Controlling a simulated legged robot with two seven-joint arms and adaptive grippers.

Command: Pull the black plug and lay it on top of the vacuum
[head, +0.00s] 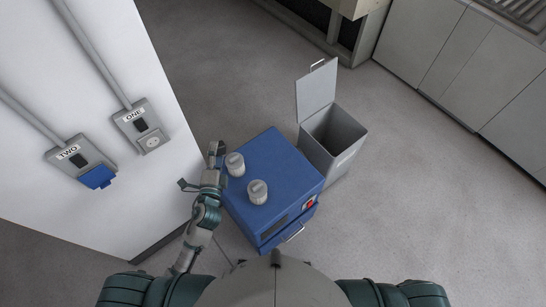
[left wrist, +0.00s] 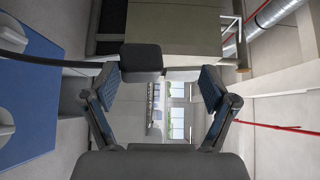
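The black plug (left wrist: 142,57) shows in the left wrist view at the tip of the left-hand finger, with its black cable (left wrist: 60,62) running off to the left. I cannot tell whether it touches that finger. My left gripper (left wrist: 160,75) has its fingers wide apart with a clear gap between them. In the head view my left gripper (head: 216,154) is just left of the blue vacuum (head: 280,160), near its far left corner. The vacuum has two pale round caps on top. Socket ONE (head: 152,142) on the wall has no plug in it. My right gripper is out of view.
Socket TWO (head: 97,177) with a blue cover is on the white wall (head: 70,215) at left. A grey bin (head: 345,150) with its lid raised stands against the vacuum's right side. Grey cabinets (head: 470,70) line the far right. The floor at right is clear.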

